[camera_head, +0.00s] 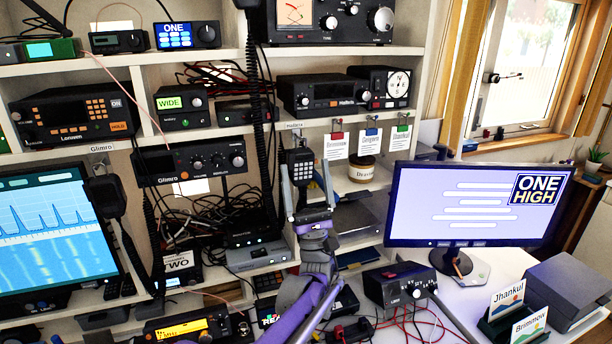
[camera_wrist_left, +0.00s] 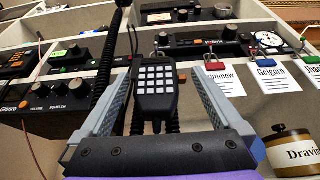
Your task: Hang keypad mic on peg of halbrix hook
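The black keypad mic (camera_head: 300,162) with pale keys is upright just below the Halbrix label (camera_head: 293,125) on the shelf edge. It also shows in the left wrist view (camera_wrist_left: 156,88), with coiled cord behind and below it. The hook's peg cannot be made out; I cannot tell whether the mic rests on it. My left gripper (camera_head: 307,186) is open. Its fingers (camera_wrist_left: 165,100) stand on either side of the mic, with a visible gap on the right. My right gripper is not in view.
Tagged cards (camera_head: 336,147) hang right of the mic, above a labelled jar (camera_head: 361,169). A long coiled cord (camera_head: 256,100) hangs to the left, and another black mic (camera_head: 106,193) hangs farther left. A monitor (camera_head: 475,205) stands at right; tangled cables fill the lower cubby.

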